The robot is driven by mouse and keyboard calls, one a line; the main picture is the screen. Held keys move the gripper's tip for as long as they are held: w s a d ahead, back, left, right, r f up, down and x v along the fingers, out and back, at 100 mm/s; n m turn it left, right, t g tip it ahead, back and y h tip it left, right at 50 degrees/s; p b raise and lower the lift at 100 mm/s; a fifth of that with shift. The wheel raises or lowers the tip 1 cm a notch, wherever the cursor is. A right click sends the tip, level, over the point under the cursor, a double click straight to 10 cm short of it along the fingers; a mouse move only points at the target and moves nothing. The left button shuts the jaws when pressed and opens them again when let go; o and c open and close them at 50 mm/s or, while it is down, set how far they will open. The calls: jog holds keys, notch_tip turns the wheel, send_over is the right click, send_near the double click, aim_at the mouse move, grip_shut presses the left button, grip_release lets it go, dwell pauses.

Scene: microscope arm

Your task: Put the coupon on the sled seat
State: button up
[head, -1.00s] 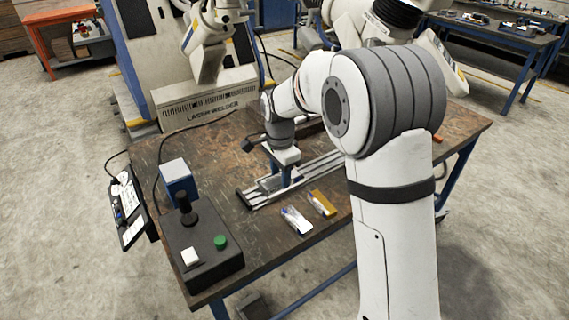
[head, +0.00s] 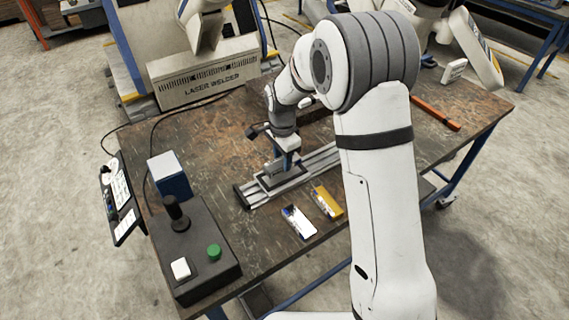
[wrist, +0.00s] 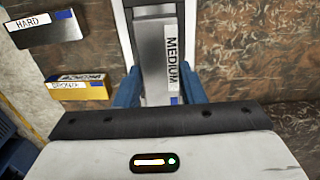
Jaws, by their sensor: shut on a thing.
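The coupon (wrist: 154,70) is a grey metal plate labelled MEDIUM, with a blue corner mark. In the wrist view it lies between the blue fingers of my gripper (wrist: 160,88), which is shut on it. In the head view my gripper (head: 286,162) points down over the sled (head: 282,181) on the grey rail (head: 322,160). The coupon is at or just above the sled; I cannot tell whether it touches the seat. The seat is mostly hidden by the coupon and gripper.
A HARD coupon (wrist: 45,28) and a yellow-edged coupon (wrist: 76,88) lie on the bench beside the rail. A control box (head: 197,249) with joystick and buttons stands front left, near a blue block (head: 170,176). An orange bar (head: 436,113) lies at the right.

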aim_at(282, 161)
jog(key=shift+f, duration=1.4)
jog(key=shift+f, duration=0.15)
jog(key=o, duration=1.2)
jog(key=shift+o, duration=0.2)
notch_tip(282, 161, up, 12)
jog(key=s+d+r+n+t, duration=0.1)
jog(key=s+d+r+n, duration=0.5)
jog(key=s+d, duration=0.45)
jog(key=s+d+n, duration=0.2)
jog(key=s+d, duration=0.1)
jog(key=s, duration=0.4)
jog(key=s+d+n+t, duration=0.1)
jog(key=s+d+n, duration=0.2)
jog(key=s, duration=0.5)
jog(key=shift+s+d+t+b, duration=0.15)
jog(key=shift+s+t+b, duration=0.15)
jog(key=shift+b, duration=0.05)
